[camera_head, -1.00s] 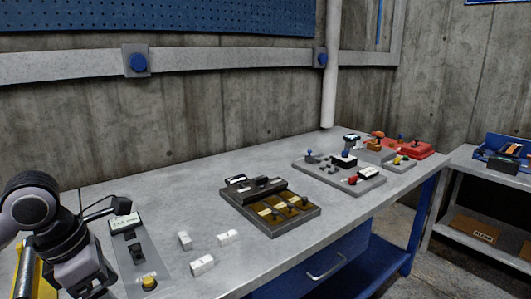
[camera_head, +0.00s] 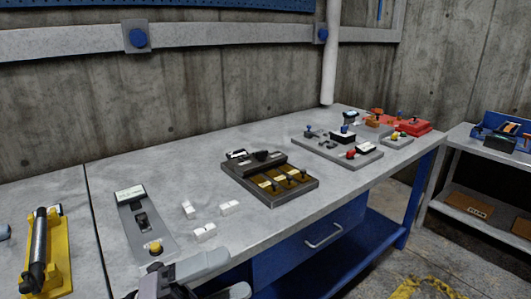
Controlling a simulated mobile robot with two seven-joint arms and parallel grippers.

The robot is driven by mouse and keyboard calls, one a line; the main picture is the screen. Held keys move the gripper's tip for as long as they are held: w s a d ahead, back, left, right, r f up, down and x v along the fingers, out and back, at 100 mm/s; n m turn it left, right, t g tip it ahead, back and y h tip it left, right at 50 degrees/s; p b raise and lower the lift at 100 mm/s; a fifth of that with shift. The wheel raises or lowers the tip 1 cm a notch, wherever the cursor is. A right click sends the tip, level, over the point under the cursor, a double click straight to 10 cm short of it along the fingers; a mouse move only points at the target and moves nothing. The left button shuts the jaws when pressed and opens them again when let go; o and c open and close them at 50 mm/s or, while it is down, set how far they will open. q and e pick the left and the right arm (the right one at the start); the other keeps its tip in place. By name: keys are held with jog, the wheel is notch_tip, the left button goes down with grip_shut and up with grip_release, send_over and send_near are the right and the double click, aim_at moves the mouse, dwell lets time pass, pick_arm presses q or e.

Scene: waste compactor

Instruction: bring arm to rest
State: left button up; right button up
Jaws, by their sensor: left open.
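My left gripper (camera_head: 226,274) shows at the bottom of the head view, at the front edge of the workbench (camera_head: 200,160). Its two grey fingers are spread apart, and nothing shows between them. The gripper is just right of and in front of a grey control panel (camera_head: 145,222) with a black switch and a yellow button. Most of my left arm is cut off by the bottom edge. My right gripper is not in view.
Several small white blocks (camera_head: 204,232) lie behind the gripper. A dark tray (camera_head: 270,180) and a grey control board (camera_head: 337,150) stand farther back. A yellow fixture (camera_head: 60,255) is at the left. Red devices (camera_head: 412,126) are at the far end. A shelf (camera_head: 480,175) stands at right.

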pick_arm(q)
jog(key=w+a+f+n+t+y, duration=0.1)
jog(key=a+f+n+t+y, duration=0.4)
jog(key=n, duration=0.5)
jog(key=w+a+f+n+t+y, duration=0.25)
jog(key=f+n+t+y, duration=0.45)
jog(key=n, duration=0.4)
jog(key=s+a+f+n+g+y, duration=0.3)
jog(key=s+f, duration=0.4)
jog(key=f, duration=0.3)
jog(key=s+a+f+n+g+y, duration=0.3)
jog(key=s+f+n, duration=0.3)
jog(key=f, duration=0.3)
jog(key=shift+s+a+f+n+g, duration=0.25)
jog(key=shift+s+f+n+g, duration=0.1)
jog(key=shift+g, duration=0.55)
